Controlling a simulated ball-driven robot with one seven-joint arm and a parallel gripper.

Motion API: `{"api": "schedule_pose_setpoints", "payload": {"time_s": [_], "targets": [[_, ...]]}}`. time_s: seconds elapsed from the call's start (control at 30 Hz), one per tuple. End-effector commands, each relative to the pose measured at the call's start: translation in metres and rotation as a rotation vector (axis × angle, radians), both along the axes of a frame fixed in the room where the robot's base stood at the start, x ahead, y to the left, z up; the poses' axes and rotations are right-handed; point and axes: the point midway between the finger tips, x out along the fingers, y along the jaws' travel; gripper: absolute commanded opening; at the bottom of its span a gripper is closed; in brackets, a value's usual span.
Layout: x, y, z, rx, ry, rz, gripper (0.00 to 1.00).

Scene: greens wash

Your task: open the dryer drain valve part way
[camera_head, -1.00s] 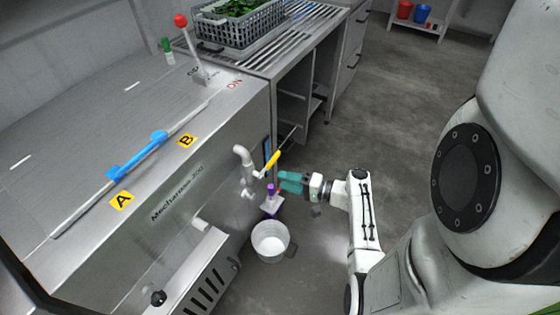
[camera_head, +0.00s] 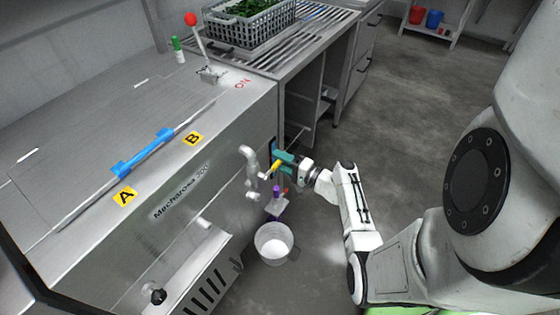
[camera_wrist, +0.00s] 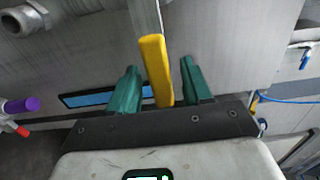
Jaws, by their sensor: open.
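The drain valve's yellow lever (camera_head: 276,166) is on the side of the steel machine, beside the grey bent pipe (camera_head: 247,152). In the wrist view the yellow lever (camera_wrist: 155,72) stands between my two green fingers, with gaps on both sides. My gripper (camera_wrist: 159,70) is open around the lever and does not hold it. In the head view my gripper (camera_head: 284,160) is at the lever and partly hides it. A white bucket (camera_head: 273,250) stands on the floor below.
A purple-handled fitting (camera_head: 277,192) with a red part is just below my gripper; its purple end (camera_wrist: 22,105) shows at the left in the wrist view. A red-knobbed lever (camera_head: 191,20) rises from the machine top. A steel bench (camera_head: 310,30) holds a grey basket of greens.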

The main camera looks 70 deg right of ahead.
Motion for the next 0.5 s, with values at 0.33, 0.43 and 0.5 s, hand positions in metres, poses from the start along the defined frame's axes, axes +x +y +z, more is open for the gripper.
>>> {"api": "schedule_pose_setpoints", "payload": {"time_s": [0.33,0.43,0.5], "targets": [[0.0049,-0.001,0.0,0.0,0.0,0.0,0.49],[0.0048,-0.0009,0.0,0.0,0.0,0.0,0.41],[0.0047,-0.0009,0.0,0.0,0.0,0.0,0.35]]}}
